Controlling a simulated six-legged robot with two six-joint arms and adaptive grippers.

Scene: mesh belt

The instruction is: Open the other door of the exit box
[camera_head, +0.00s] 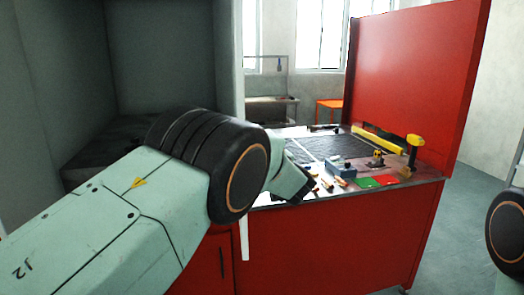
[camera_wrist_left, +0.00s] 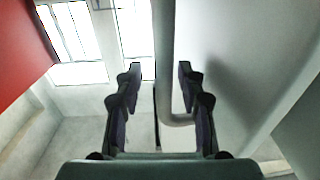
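The grey exit box (camera_head: 160,45) fills the left of the head view, with a dark interior visible. A pale upright panel (camera_head: 229,50), apparently a door seen nearly edge-on, stands at its right side. In the left wrist view a smooth grey panel (camera_wrist_left: 245,70) fills the right side. A grey bar handle (camera_wrist_left: 166,50) runs down and bends toward that panel. My left gripper (camera_wrist_left: 158,72) is open, with the bar between its fingers in the picture; contact cannot be told. My right gripper is out of view.
A red bench (camera_head: 330,245) with tools on its top stands right of the box. A dark joint of my right arm shows at the right edge. Grey floor (camera_head: 470,210) is free at right.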

